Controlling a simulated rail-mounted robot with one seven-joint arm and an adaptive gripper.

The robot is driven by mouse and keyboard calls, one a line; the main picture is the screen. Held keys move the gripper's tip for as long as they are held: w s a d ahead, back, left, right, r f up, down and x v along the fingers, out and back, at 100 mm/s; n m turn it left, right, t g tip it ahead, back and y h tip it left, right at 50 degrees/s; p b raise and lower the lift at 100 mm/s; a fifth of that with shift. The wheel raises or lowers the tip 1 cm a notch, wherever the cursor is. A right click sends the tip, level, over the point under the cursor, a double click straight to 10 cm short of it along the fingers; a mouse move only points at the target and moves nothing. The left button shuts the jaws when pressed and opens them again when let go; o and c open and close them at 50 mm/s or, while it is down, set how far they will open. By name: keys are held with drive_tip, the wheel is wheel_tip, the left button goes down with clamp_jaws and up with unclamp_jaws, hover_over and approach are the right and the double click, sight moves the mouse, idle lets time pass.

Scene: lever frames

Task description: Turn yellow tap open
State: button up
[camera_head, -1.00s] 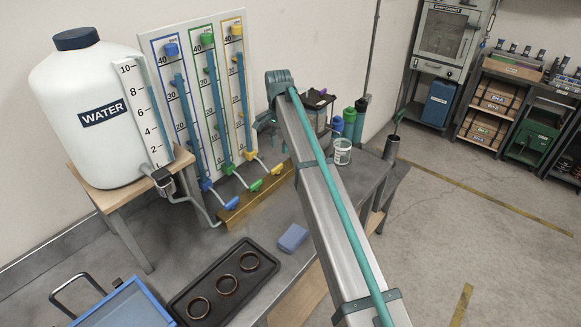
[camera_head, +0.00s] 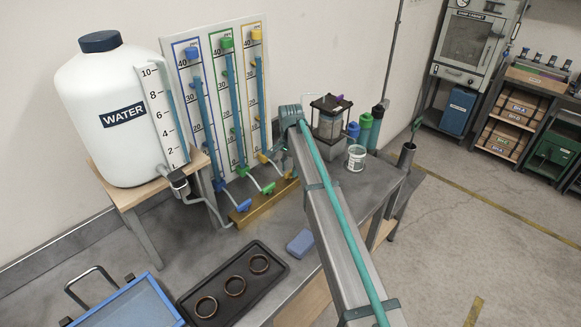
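The yellow tap (camera_head: 290,173) is at the right end of the brass manifold bar (camera_head: 247,214), below the yellow-framed gauge tube (camera_head: 259,95). It is small and partly hidden by my arm, so its handle angle is hard to read. The green tap (camera_head: 268,188) and the blue tap (camera_head: 243,206) sit to its left. My arm reaches from the lower right up to a grey joint just above and right of the yellow tap. My gripper (camera_head: 277,152) is mostly hidden there, close to the yellow tap. Contact and finger opening cannot be seen.
A white water tank (camera_head: 120,110) stands on a wooden stand at left. A black tray (camera_head: 262,292) with three rings and a blue block (camera_head: 300,243) lie in front. A dark-framed apparatus (camera_head: 331,118), bottles (camera_head: 364,130) and a clear cup (camera_head: 355,158) stand right of my arm.

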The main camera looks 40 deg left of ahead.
drive_tip(key=shift+f, duration=0.35)
clamp_jaws()
